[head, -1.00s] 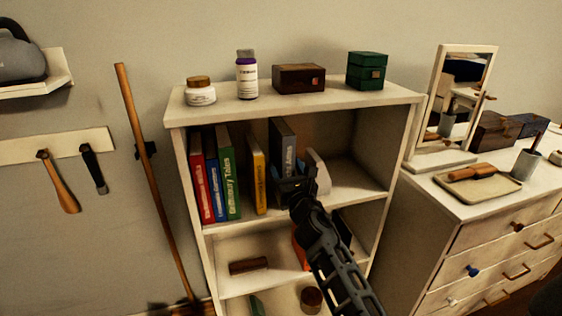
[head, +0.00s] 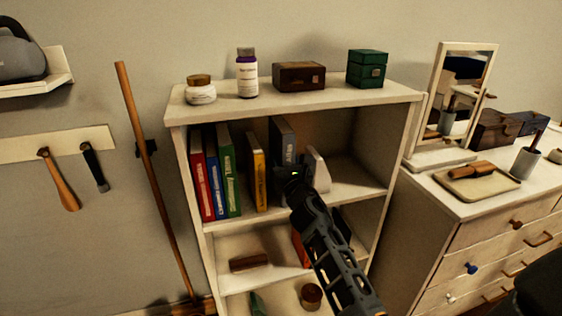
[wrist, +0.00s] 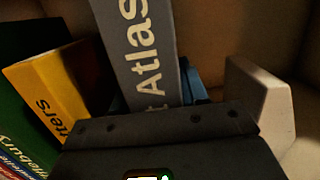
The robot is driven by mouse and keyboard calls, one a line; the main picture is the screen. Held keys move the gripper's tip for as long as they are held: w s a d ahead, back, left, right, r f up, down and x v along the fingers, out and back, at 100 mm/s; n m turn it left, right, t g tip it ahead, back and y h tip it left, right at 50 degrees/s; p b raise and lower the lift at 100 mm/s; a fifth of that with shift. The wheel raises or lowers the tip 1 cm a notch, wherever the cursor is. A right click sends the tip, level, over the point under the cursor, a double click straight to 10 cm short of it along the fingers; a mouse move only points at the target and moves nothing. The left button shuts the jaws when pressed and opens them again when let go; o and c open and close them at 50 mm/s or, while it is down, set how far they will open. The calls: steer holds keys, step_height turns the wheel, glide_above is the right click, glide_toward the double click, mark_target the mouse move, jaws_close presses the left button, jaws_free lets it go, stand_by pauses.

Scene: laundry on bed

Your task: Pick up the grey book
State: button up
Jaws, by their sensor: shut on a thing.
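The grey book (head: 283,143) stands upright on the bookcase's upper shelf, right of the yellow book. In the wrist view its spine (wrist: 145,50), with white lettering reading "Atlas", rises straight out of my gripper. My gripper (head: 291,173) is at the lower part of the book and is shut on it.
A yellow book (head: 257,178) and green (head: 228,175), blue and red books stand to the left. A white bookend-like block (head: 317,170) stands close on the right. The bookcase top (head: 220,108) holds jars and boxes. The shelf's right part is clear.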

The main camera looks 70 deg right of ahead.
jaws_close()
steer(key=shift+r, duration=0.2)
